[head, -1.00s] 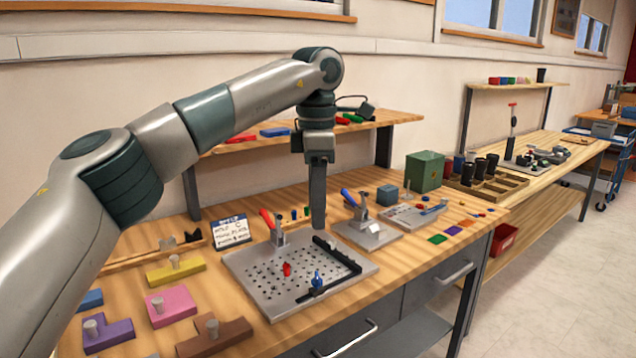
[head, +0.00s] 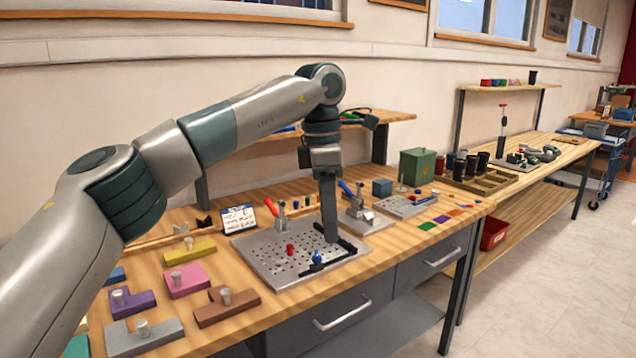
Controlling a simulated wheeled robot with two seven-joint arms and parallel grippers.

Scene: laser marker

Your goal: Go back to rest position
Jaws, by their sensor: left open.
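My left arm reaches in from the left over the workbench (head: 300,318). My left gripper (head: 329,238) points down above the perforated metal plate (head: 265,262), close to its black corner fence. I see its jaws edge-on, so no gap shows and nothing is visible in them. A red peg (head: 290,249) and a blue peg (head: 316,257) stand on the plate. A red-handled clamp (head: 279,215) is at its back edge. My right gripper is not in view.
Colored blocks with metal knobs, such as the yellow one (head: 203,252) and pink one (head: 184,287), lie at the left. A label card (head: 238,219) stands behind the plate. A green box (head: 418,166) stands right of center. Another bench (head: 530,180) is beyond.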

